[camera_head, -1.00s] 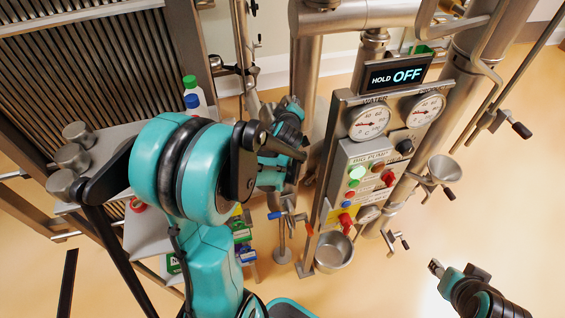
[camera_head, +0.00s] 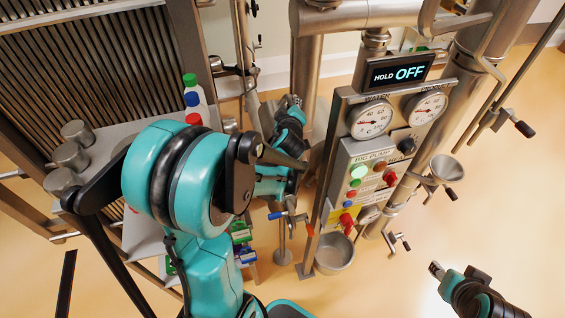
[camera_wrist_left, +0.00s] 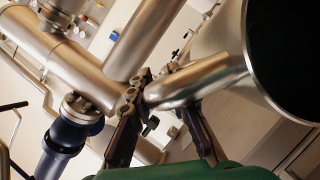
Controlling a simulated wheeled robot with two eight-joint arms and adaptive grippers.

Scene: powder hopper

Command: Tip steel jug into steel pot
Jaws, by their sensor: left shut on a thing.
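My left gripper (camera_head: 292,104) is at the end of the teal arm, left of the control panel. In the left wrist view its two dark fingers (camera_wrist_left: 165,118) are shut on a thick steel handle. The handle belongs to the steel jug (camera_wrist_left: 236,55), whose wide dark mouth fills the right edge. In the head view I cannot clearly make out the jug beside my arm. A round steel vessel, perhaps the steel pot (camera_head: 334,253), is low under the panel, apart from the gripper. My right gripper (camera_head: 437,269) is at the lower right, away from everything; its jaws are too small to judge.
The control panel (camera_head: 356,183) with gauges and buttons stands right of my left arm. Steel pipes (camera_head: 307,65) rise behind it. A small funnel (camera_head: 446,168) is on its right. Bottles (camera_head: 193,97) and steel cups (camera_head: 70,155) stand at left.

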